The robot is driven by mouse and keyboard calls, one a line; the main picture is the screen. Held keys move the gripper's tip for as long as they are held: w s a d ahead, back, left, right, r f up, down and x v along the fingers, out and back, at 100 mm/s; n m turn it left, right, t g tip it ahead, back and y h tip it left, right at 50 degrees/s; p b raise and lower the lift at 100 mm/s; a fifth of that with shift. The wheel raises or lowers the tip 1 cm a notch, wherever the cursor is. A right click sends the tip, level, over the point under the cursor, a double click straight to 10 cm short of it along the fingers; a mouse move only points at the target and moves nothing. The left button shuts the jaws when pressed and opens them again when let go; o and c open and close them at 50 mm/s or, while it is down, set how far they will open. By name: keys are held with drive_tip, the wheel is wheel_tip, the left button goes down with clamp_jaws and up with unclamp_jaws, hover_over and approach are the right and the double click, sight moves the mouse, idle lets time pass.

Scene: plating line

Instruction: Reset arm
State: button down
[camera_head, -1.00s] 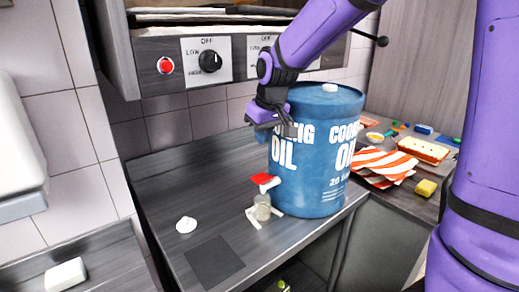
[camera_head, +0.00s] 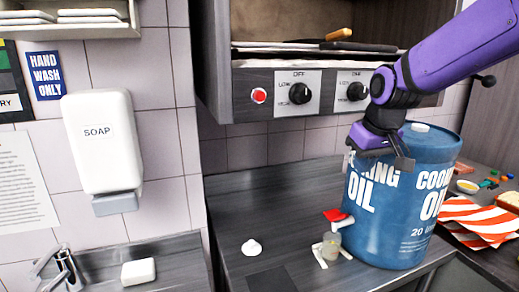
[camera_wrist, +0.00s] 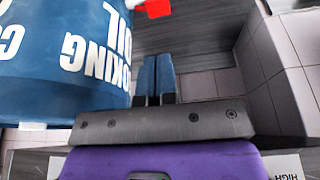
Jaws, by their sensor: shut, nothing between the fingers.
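My gripper (camera_head: 377,161) is at the upper left side of the blue cooking oil drum (camera_head: 395,228), partly in front of it. In the wrist view its two blue-grey fingers (camera_wrist: 155,80) are together with nothing between them. The drum (camera_wrist: 60,60) is beside the fingers in that view, and I cannot tell how small the gap is. My purple arm reaches in from the upper right of the head view. The red tap handle (camera_head: 336,215) is on the drum's lower left side and also shows in the wrist view (camera_wrist: 157,8).
A small jar (camera_head: 330,245) stands under the tap. A white knob-like piece (camera_head: 251,247) lies on the dark counter (camera_head: 285,205). An oven with dials (camera_head: 300,93) hangs above. A soap dispenser (camera_head: 104,140) is on the left wall. A striped cloth (camera_head: 478,217) lies right of the drum.

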drive_tip(key=s+d+r+m, duration=0.1)
drive_tip(key=s+d, duration=0.2)
drive_tip(key=s, duration=0.8)
drive_tip(key=s+d+r+m+t, duration=0.1)
drive_tip(key=s+d+r+m, duration=0.1)
drive_tip(key=s, duration=0.9)
drive_tip(key=shift+d+r+t+h, duration=0.25)
drive_tip(key=shift+d+t+h, duration=0.05)
drive_tip(key=shift+d+h, duration=0.1)
